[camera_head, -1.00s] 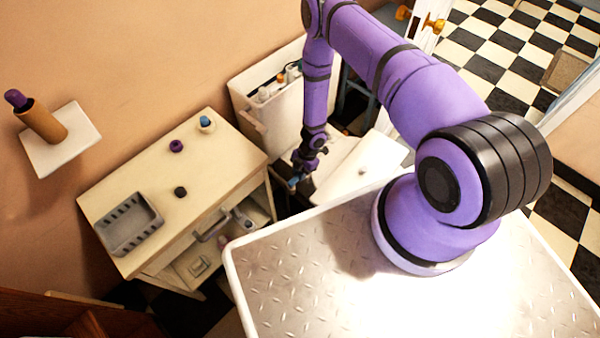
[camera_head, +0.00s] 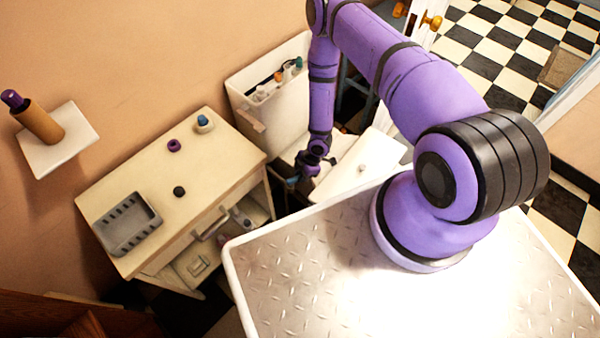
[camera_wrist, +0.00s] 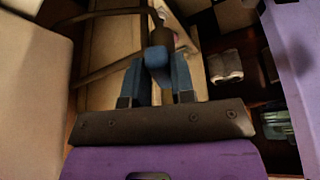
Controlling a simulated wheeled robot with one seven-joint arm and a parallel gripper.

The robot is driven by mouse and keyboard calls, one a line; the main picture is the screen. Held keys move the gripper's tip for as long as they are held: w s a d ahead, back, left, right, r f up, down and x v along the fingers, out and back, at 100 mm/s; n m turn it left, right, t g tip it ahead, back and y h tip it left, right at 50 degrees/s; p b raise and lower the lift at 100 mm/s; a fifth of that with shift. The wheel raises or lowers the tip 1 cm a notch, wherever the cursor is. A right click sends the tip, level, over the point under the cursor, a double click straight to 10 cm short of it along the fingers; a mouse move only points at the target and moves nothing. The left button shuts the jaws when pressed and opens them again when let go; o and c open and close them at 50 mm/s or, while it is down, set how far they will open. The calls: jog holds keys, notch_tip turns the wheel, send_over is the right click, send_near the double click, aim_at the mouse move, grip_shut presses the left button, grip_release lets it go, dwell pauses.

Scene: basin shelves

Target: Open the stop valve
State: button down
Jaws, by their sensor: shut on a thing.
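The stop valve's blue handle (camera_wrist: 157,56) shows in the wrist view between the two blue fingers of my gripper (camera_wrist: 160,75). The fingers are shut on it. A dark fitting (camera_wrist: 160,32) stands just beyond the handle, with a dark hose or pipe running off to the left. In the head view my gripper (camera_head: 293,181) is low in the gap between the wooden cabinet and the white toilet. The valve cannot be made out there, and how far its handle is turned cannot be told.
The cabinet (camera_head: 142,241) stands to the left, with a grey tray (camera_head: 128,224) and small items on top and open shelves below. The white tank (camera_head: 270,115), holding several bottles, stands behind my gripper. The white lid (camera_head: 362,166) is close on the right.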

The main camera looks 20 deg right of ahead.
jog(key=shift+s+a+m+t+h, duration=0.5)
jog(key=shift+s+m+t, duration=0.25)
jog(key=shift+m, duration=1.5)
jog(key=shift+s+a+m+t+h, duration=0.35)
jog(key=shift+s+a+m+t, duration=0.25)
jog(key=shift+m, duration=1.6)
jog(key=shift+s+a+m+t+h, duration=0.45)
jog(key=shift+s+m+t, duration=0.35)
jog(key=shift+m, duration=1.45)
jog(key=c, duration=1)
grip_release()
jog(key=shift+o, duration=0.2)
jog(key=shift+s, duration=0.1)
jog(key=v, duration=1)
jog(key=shift+r, duration=0.4)
jog(key=shift+s, duration=0.1)
